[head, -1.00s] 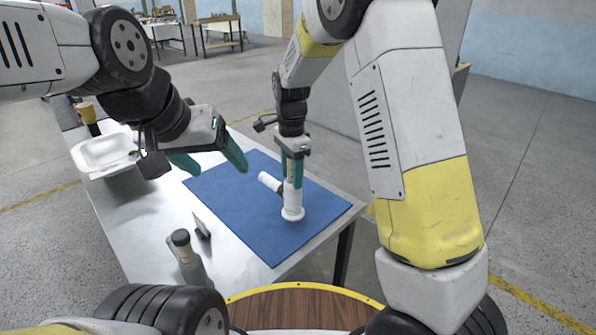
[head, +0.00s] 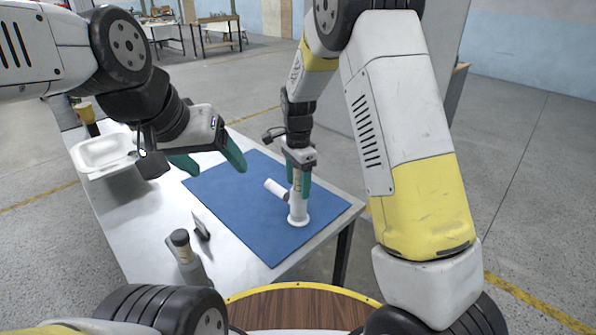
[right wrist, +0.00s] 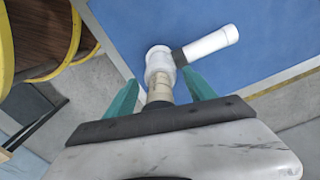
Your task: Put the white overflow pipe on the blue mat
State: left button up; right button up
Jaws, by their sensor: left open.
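The white overflow pipe (head: 298,208) stands upright with its round flange down at the right part of the blue mat (head: 237,210). Its side branch points left, and in the right wrist view the pipe (right wrist: 158,62) shows a dark collar on that branch. My right gripper (head: 299,186) is above the pipe, with its green fingers on either side of the upper tube. The right wrist view shows gaps between these fingers (right wrist: 160,84) and the tube, so it is open. My left gripper (head: 212,166) is open and empty above the mat's far-left edge.
A white basin (head: 103,155) stands at the table's far left. A grey bottle-like object with a dark cap (head: 183,247) and a small thin upright piece (head: 201,226) stand left of the mat. The mat's middle is clear.

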jog(key=shift+r, duration=0.1)
notch_tip(320, 180, up, 11)
jog(key=shift+r, duration=0.1)
jog(key=shift+s+d+r, duration=0.1)
jog(key=shift+d+r, duration=0.05)
jog(key=shift+r, duration=0.5)
jog(key=s+d+r+n+t+y, duration=0.1)
jog(key=s+d+r+n+t, duration=0.1)
jog(key=s+d+r+n, duration=0.45)
jog(key=s+d+r+n+t+y, duration=0.2)
jog(key=s+d+r, duration=0.25)
jog(key=s, duration=0.45)
jog(key=s+d+f+n+t, duration=0.1)
jog(key=s+d+n+t, duration=0.1)
jog(key=s, duration=0.6)
jog(key=shift+s+d+f+n+h, duration=0.25)
jog(key=shift+d+n+h, duration=0.2)
jog(key=shift+n, duration=0.6)
jog(key=shift+a, duration=0.1)
